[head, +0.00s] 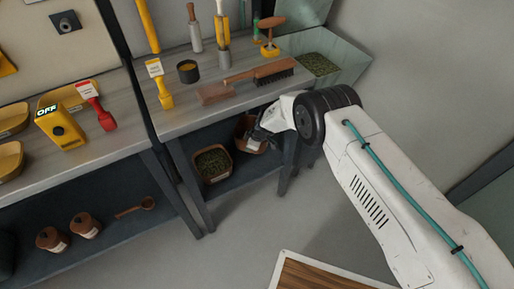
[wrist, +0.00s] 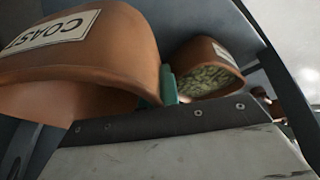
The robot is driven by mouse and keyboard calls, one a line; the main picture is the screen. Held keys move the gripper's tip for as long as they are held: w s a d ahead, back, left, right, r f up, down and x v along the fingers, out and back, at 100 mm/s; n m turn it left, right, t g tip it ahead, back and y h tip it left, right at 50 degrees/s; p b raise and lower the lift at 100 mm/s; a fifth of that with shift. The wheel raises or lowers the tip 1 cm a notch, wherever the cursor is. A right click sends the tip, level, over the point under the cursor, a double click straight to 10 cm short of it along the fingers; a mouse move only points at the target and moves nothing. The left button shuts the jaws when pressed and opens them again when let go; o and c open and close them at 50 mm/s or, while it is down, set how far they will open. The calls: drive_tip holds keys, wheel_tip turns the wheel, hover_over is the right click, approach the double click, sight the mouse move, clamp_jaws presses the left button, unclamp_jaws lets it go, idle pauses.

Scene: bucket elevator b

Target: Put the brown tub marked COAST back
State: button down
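The brown tub marked COAST (wrist: 120,45) fills the upper left of the wrist view, very close to the camera, its label readable. In the head view the tub (head: 243,130) is on the lower shelf under the right-hand bench, partly hidden by my gripper (head: 262,137). My gripper is at the tub's right side. One green finger pad (wrist: 168,86) shows against the tub's edge in the wrist view. The other finger is hidden, so whether the gripper is closed on the tub does not show.
A second brown tub with green contents (head: 212,162) stands just left on the lower shelf, also in the wrist view (wrist: 208,68). Bench legs (head: 288,165) stand close to my arm. The bench top holds a brush (head: 260,74) and tools.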

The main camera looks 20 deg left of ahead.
drive_tip(key=shift+w+a+f, duration=0.15)
drive_tip(key=shift+f, duration=0.25)
drive_tip(key=f, duration=0.5)
drive_tip(key=shift+w+d, duration=0.2)
drive_tip(key=shift+w, duration=0.05)
drive_tip(key=shift+f, duration=2.2)
drive_tip(key=shift+s, duration=0.1)
drive_tip(key=shift+f, duration=0.2)
drive_tip(key=c, duration=1.6)
unclamp_jaws()
drive_tip(key=shift+c, duration=0.2)
drive_tip(key=shift+a+r, duration=0.1)
